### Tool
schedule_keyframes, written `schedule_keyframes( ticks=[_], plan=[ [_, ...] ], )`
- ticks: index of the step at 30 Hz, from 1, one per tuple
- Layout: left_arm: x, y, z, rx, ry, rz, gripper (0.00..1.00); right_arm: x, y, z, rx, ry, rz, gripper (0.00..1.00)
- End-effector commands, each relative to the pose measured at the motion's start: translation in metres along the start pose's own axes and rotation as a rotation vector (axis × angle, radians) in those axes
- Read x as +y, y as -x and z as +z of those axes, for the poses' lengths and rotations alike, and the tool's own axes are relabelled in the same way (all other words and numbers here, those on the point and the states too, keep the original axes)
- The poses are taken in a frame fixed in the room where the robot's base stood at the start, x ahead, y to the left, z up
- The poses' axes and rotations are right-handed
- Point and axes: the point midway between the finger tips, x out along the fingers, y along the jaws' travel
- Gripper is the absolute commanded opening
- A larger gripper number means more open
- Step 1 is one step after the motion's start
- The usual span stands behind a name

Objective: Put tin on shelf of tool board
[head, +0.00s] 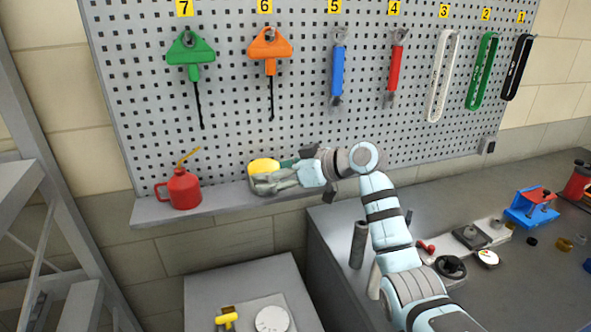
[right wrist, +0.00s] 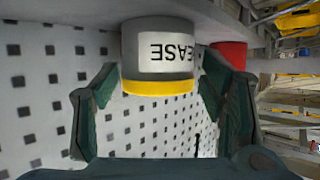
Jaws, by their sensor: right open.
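The tin (head: 264,166) has a yellow lid and stands on the shelf (head: 222,204) of the tool board, right of the red oil can. My right gripper (head: 268,184) is at the tin and hides most of its body in the head view. In the right wrist view the tin (right wrist: 160,52) is grey with a white label, and appears upside down with the yellow lid at the bottom. The open fingers of the right gripper (right wrist: 152,80) lie on either side of it, with a gap visible at the left. My left gripper is out of view.
The perforated tool board (head: 225,105) rises behind the shelf, with numbered hanging tools above. The red oil can (head: 183,190) stands on the shelf's left part. A grey workbench (head: 440,200) at right carries small parts and a blue vise (head: 530,208).

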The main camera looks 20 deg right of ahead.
Motion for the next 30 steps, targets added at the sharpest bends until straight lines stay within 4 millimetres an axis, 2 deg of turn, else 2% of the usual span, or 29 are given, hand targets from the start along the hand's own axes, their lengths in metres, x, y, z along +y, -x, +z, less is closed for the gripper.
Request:
schedule_keyframes(
  ticks=[6,9,12,26,28,30],
  plan=[
    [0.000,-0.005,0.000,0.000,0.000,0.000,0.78,0.002,0.054,0.002,-0.002,0.003,0.006,0.66],
    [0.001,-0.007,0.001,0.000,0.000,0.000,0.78,0.002,0.073,0.001,-0.001,0.002,0.004,0.66],
    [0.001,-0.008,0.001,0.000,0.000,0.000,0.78,0.001,0.084,0.001,-0.001,0.000,0.002,0.66],
    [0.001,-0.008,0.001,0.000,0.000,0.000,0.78,0.000,0.087,0.000,0.002,0.001,0.000,0.66],
    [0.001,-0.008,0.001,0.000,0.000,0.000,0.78,-0.005,0.084,-0.002,0.037,0.026,-0.013,0.66],
    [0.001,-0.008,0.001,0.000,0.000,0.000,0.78,-0.021,0.076,-0.011,0.152,0.098,-0.042,0.66]
  ],
)
